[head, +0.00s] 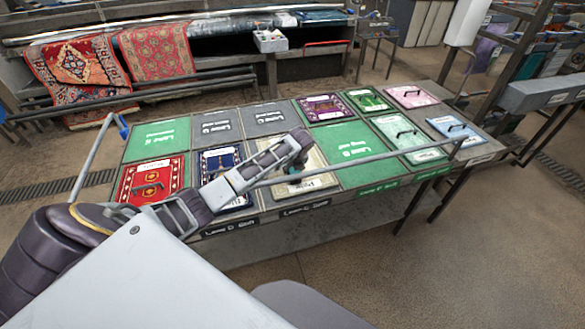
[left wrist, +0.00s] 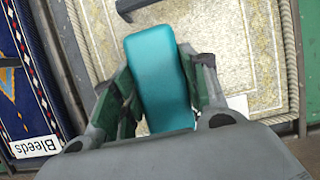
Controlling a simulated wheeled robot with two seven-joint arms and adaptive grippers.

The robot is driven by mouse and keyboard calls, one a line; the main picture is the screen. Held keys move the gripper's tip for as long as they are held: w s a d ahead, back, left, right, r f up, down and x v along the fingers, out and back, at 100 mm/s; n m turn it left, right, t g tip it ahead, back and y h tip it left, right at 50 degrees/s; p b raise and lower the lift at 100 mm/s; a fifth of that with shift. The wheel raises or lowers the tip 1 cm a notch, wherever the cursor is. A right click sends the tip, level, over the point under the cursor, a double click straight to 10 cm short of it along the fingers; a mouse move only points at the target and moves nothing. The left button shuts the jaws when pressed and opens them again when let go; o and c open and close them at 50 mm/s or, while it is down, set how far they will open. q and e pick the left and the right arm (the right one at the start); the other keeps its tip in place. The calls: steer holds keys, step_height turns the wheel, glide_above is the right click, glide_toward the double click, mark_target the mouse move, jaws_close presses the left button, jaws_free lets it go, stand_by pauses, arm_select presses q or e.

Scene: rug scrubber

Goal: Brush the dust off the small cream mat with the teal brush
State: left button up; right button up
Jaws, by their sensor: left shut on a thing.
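The small cream mat (head: 316,160) lies on the table among other mats, near the front edge. In the left wrist view the mat (left wrist: 238,60) has a patterned border, a corded edge and a speckled surface; I cannot tell dust from pattern. My left gripper (head: 299,160) is over the mat and hides part of it. In the left wrist view it is shut on the teal brush (left wrist: 160,85), a rounded teal block between its fingers. The brush's underside is hidden, so I cannot tell whether it touches the mat. My right gripper is not in view.
A dark blue mat (left wrist: 22,90) labelled "Bleeds" lies left of the cream mat, with a red mat (head: 150,180) farther left. A green panel (head: 350,150) lies to the right. Rugs (head: 155,52) hang behind.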

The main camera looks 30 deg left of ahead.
arm_select(q)
steer(key=shift+f, duration=0.5)
steer(key=shift+s+a+r+p, duration=0.15)
steer(key=shift+s+a+p, duration=0.4)
steer(key=shift+p, duration=0.45)
steer(key=shift+s+a+p, duration=0.5)
steer(key=shift+s+p, duration=0.2)
steer(key=shift+p, duration=0.3)
steer(key=shift+s+a+p, duration=0.55)
steer(key=shift+s+p, duration=0.1)
steer(key=shift+p, duration=0.25)
steer(key=shift+s+a+f, duration=0.2)
steer(key=shift+s+a, duration=0.2)
steer(key=shift+s, duration=0.05)
steer(key=shift+s+a+f, duration=0.1)
steer(key=shift+s+f, duration=0.05)
steer(key=shift+s, duration=0.1)
